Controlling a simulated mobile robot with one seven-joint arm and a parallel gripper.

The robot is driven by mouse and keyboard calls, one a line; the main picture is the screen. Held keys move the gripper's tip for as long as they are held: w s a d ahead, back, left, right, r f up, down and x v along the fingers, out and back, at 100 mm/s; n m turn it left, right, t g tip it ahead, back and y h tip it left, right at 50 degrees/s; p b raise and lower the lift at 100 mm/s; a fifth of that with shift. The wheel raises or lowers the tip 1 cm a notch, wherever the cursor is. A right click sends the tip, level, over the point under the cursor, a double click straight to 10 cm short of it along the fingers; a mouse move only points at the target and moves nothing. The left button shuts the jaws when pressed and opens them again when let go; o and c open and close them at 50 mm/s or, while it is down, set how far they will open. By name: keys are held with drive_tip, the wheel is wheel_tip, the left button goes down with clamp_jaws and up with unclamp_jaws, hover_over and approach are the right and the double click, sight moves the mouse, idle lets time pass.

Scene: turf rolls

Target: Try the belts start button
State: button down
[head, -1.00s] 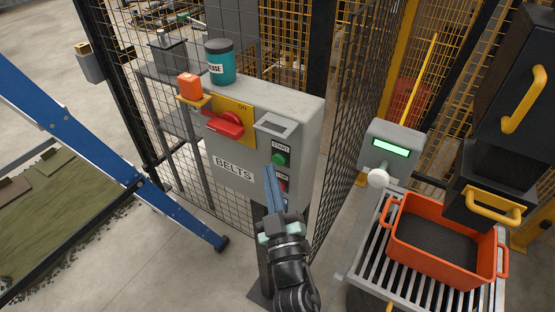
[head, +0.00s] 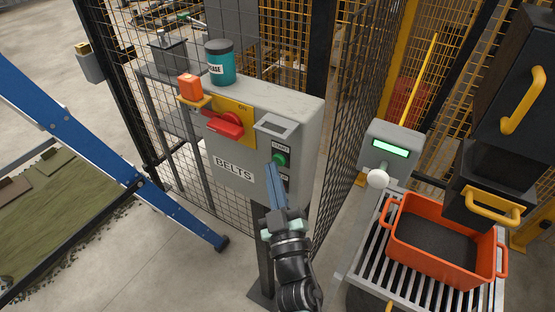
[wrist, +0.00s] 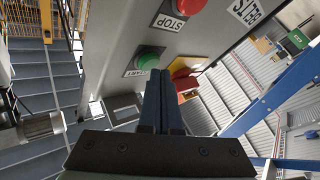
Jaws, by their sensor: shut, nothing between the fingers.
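The grey BELTS control box (head: 232,150) stands on a post in front of the mesh fence. Its green start button (head: 280,159) sits under a START label, and it also shows in the wrist view (wrist: 149,57). A red stop button (wrist: 190,6) with a STOP label is at the top of the wrist view; my gripper hides it in the head view. My gripper (head: 273,170) is shut and empty, its blue fingertips just below the green button in the head view. In the wrist view the fingertips (wrist: 160,85) appear beside the green button; contact cannot be told.
A red rotary switch (head: 226,125) on a yellow plate is left of the buttons. A teal grease tin (head: 220,63) stands on the box. A padlock-like orange block (head: 189,87) hangs at its left.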

drive_tip(key=shift+w+d, duration=0.25)
drive_tip(key=shift+w, duration=0.1)
idle(0.6)
drive_tip(key=shift+s, duration=0.1)
drive_tip(key=shift+s+a, duration=0.5)
drive_tip(key=shift+s, duration=0.1)
drive_tip(key=s+a, duration=0.1)
drive_tip(key=s, duration=0.1)
drive_tip(key=s+a, duration=0.2)
drive_tip(key=shift+b, duration=0.35)
drive_tip(key=shift+f, duration=0.1)
idle(0.8)
